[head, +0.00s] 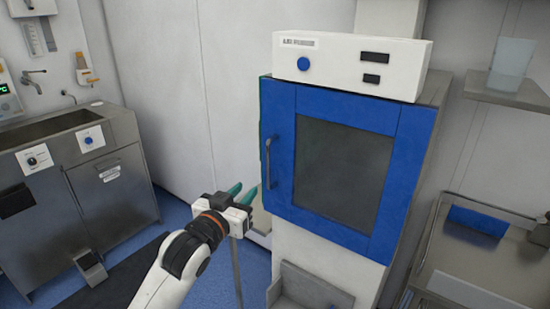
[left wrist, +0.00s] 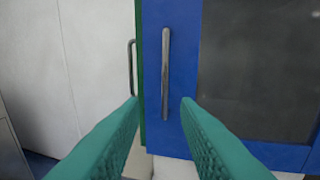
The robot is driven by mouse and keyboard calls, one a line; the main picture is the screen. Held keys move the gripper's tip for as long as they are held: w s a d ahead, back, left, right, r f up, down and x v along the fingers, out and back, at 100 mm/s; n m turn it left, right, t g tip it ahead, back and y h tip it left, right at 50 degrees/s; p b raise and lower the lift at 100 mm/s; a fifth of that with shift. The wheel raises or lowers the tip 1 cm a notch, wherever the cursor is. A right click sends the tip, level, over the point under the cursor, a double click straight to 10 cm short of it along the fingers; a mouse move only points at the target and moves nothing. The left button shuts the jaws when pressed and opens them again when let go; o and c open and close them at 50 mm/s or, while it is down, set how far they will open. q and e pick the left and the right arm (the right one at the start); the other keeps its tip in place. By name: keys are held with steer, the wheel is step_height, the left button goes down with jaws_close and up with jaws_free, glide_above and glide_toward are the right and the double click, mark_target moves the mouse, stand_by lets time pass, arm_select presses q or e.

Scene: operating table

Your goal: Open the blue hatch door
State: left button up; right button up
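The blue hatch door (head: 281,150) is shut on a tall cabinet, with a dark window (head: 343,172) in its middle. Its vertical metal handle (head: 268,163) runs along the door's left edge. In the left wrist view the handle (left wrist: 166,75) stands upright on the blue door (left wrist: 184,60), ahead of the fingertips and between them. My left gripper (head: 243,191) is open and empty, below and left of the handle and apart from it. Its green fingers (left wrist: 160,104) spread on either side in the left wrist view. My right gripper is not in view.
A white control box (head: 350,63) sits atop the cabinet. A steel sink unit (head: 75,170) stands at the left. A metal cart (head: 480,250) and a shelf (head: 510,92) are at the right. A second handle (left wrist: 131,68) shows beside a green edge in the wrist view.

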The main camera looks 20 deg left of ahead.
mark_target(267, 165)
arm_select(q)
steer(key=w, duration=0.3)
steer(key=w+d+r+p, duration=0.1)
steer(key=w, duration=0.3)
steer(key=w+d, duration=0.1)
steer(key=w, duration=0.3)
steer(key=shift+w+d+r, duration=0.2)
steer(key=shift+d+r, duration=0.05)
jaws_close()
